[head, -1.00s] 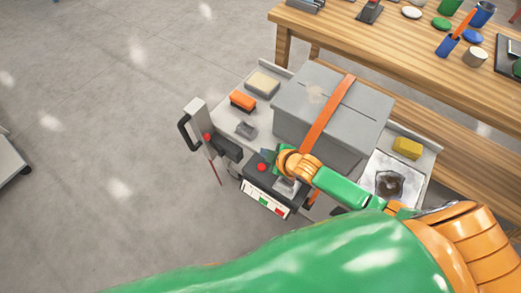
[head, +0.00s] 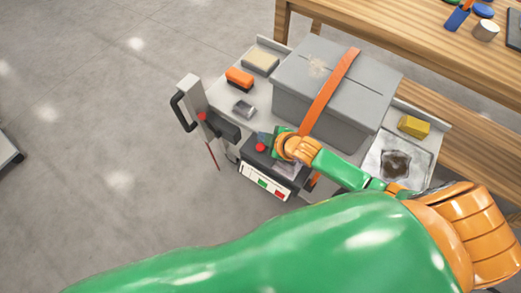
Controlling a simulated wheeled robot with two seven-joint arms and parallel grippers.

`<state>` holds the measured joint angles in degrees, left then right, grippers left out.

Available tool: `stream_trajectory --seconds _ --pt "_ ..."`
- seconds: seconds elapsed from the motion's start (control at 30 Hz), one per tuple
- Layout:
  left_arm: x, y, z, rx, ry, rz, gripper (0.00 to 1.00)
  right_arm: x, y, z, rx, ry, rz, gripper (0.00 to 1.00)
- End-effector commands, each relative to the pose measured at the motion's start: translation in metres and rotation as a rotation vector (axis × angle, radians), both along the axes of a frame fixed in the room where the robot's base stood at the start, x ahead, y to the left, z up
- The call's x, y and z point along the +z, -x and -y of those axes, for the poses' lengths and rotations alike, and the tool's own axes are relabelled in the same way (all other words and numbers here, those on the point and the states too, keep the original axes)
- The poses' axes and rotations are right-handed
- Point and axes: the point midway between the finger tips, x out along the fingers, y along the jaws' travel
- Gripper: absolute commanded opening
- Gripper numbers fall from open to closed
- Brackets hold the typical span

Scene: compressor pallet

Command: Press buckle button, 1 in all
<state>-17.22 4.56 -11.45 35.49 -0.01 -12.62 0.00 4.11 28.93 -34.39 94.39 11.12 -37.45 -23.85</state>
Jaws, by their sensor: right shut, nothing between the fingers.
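A dark device (head: 267,179) with a white panel of green and red marks sits at the front edge of the cart, below the grey box. A red button (head: 261,147) shows on its top. A silvery part, perhaps the buckle, shows just below my right wrist. My right gripper (head: 264,139) is shut and empty at the device's top, right beside the red button; I cannot tell whether it touches anything. My wrist hides part of the device and the lower end of the orange strap (head: 330,93). My left gripper is not in view.
The strap crosses the grey box (head: 310,78) on the cart (head: 222,92). An orange brush (head: 239,77), a beige block (head: 261,60), a yellow sponge (head: 413,126) and a stained tray (head: 398,150) lie around it. A handle unit (head: 194,98) stands at left. A wooden table (head: 420,40) is behind.

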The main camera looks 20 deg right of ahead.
Motion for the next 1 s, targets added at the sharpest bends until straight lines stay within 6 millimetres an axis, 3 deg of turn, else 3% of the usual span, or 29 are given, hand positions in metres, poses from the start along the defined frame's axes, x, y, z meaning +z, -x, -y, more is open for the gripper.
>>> stream_trajectory --seconds 0.03,0.1,0.3,1.0 --pt "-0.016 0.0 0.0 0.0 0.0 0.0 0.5 -0.015 0.0 0.0 0.0 0.0 0.0 0.0" --pt "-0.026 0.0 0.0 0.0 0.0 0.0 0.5 -0.024 0.0 0.0 0.0 0.0 -0.001 0.0" --pt "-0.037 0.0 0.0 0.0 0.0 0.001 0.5 -0.041 0.0 0.0 -0.001 0.001 -0.001 0.0" --pt "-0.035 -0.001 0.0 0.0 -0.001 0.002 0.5 -0.04 0.0 0.0 -0.001 0.0 -0.001 0.0"
